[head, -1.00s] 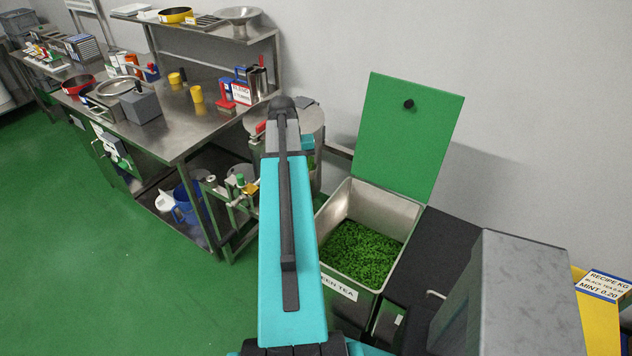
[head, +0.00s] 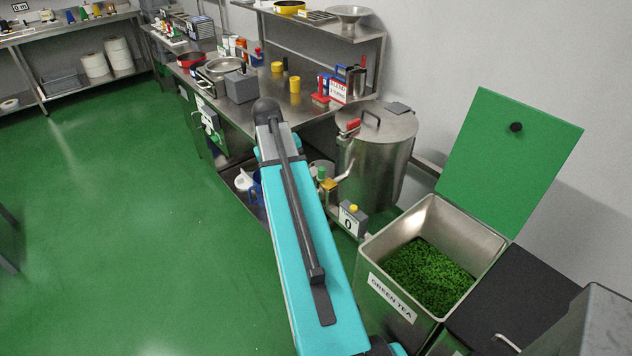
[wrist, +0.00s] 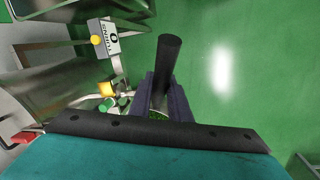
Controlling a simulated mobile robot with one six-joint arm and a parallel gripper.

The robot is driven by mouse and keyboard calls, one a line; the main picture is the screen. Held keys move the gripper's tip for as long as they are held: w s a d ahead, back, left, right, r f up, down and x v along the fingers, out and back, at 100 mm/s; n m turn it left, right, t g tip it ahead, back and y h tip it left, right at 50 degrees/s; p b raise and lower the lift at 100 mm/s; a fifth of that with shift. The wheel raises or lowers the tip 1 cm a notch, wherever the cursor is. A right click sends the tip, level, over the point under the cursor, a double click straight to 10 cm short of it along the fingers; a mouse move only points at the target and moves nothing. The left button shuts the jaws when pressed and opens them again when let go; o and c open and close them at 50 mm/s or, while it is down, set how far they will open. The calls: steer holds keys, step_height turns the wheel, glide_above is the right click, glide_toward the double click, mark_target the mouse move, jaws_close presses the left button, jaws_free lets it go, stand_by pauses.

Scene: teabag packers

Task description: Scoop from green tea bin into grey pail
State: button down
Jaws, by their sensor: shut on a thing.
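The green tea bin (head: 396,306) stands open at the lower right of the head view, its green lid (head: 508,160) raised, with green leaves (head: 430,275) inside. In the wrist view my gripper (wrist: 162,98) is shut on a dark round handle (wrist: 169,60), which looks like the scoop's. A small patch of green leaf (wrist: 157,114) shows between the fingers; most of the scoop is hidden. My arm hides the gripper in the head view. A greyish vessel (head: 321,167) shows partly beside my arm; I cannot tell whether it is the grey pail.
A counter-marked device (head: 350,219) with a yellow knob stands left of the bin, also in the wrist view (wrist: 103,38). A large steel drum (head: 378,155) stands behind it. A cluttered steel table (head: 270,115) is at the back. Green floor is clear on the left.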

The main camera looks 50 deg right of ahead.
steer(key=w+a+n+t+b, duration=0.1)
steer(key=w+a+n+b, duration=0.2)
steer(key=a, duration=1.6)
steer(key=w+a+f+n+t+b, duration=0.1)
steer(key=w+a+n, duration=0.7)
steer(key=a, duration=1.2)
steer(key=w+b, duration=0.1)
steer(key=w, duration=0.2)
steer(key=shift+w+a+f+h+b, duration=0.15)
steer(key=shift+w+f+h+b, duration=0.15)
steer(key=shift+w+h+b, duration=0.1)
steer(key=shift+s, duration=0.1)
